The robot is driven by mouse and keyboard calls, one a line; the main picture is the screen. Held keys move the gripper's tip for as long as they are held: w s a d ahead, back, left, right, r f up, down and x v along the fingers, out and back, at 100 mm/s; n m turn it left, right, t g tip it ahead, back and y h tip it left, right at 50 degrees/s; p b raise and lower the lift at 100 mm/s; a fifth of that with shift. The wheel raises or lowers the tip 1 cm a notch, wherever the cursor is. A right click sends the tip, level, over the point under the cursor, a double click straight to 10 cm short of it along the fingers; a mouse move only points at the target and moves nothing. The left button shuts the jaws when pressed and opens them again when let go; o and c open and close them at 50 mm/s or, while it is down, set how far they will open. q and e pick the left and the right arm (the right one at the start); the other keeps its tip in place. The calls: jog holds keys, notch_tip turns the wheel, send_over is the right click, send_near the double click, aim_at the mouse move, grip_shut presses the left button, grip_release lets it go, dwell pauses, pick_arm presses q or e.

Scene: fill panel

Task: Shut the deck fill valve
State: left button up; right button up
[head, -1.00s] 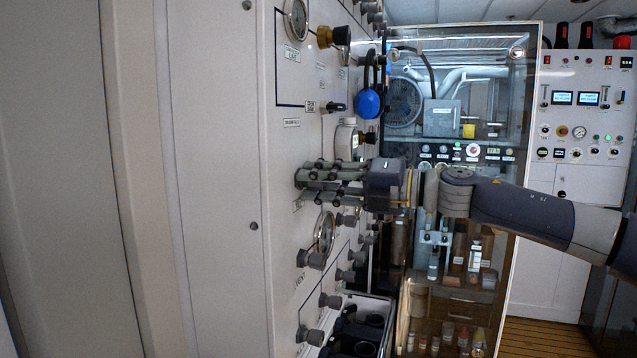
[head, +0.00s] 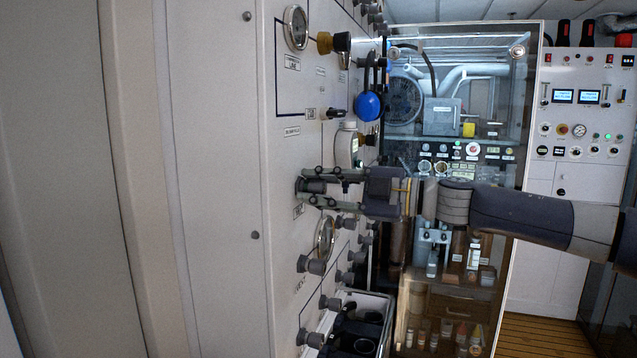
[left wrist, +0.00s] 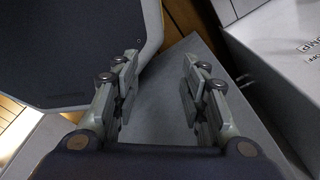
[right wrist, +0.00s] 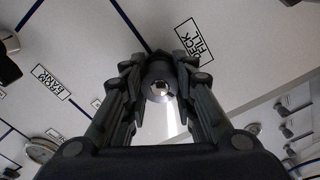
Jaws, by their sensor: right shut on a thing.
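The deck fill valve's grey knob (head: 313,186) sits on the light grey panel (head: 215,150). In the right wrist view the knob (right wrist: 160,84) is below the "DECK FILL" label (right wrist: 193,42). My right gripper (head: 309,187) is shut on the knob, one finger above it and one below in the head view. In the right wrist view my right gripper (right wrist: 159,78) has a finger on each side of the knob. The fingers hide part of it. My left gripper (left wrist: 157,80) is open and empty in the left wrist view, and out of the head view.
A gauge (head: 325,236) and several grey knobs lie below the gripper. A blue ball-shaped handle (head: 368,106) and a brass-and-black knob (head: 333,42) stick out above. An open bin (head: 375,300) is at lower middle. A glass-fronted cabinet (head: 500,120) stands behind my right arm.

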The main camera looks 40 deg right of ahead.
jog(key=m+p, duration=0.3)
jog(key=m, duration=0.2)
jog(key=shift+r+m, duration=0.15)
jog(key=shift+m, duration=0.25)
jog(key=m+p, duration=0.4)
jog(key=m, duration=0.1)
jog(key=m+p, duration=0.8)
jog(key=shift+d+p, duration=0.1)
jog(key=shift+p, duration=0.25)
jog(key=shift+f+m+p, duration=0.15)
jog(key=shift+m+p, duration=0.55)
jog(key=shift+m, duration=0.15)
jog(key=shift+f+m+p, duration=0.15)
jog(key=shift+m+p, duration=0.5)
jog(key=shift+m, duration=0.2)
jog(key=o, duration=1.1)
jog(key=shift+r, duration=0.1)
jog(key=shift+d, duration=0.1)
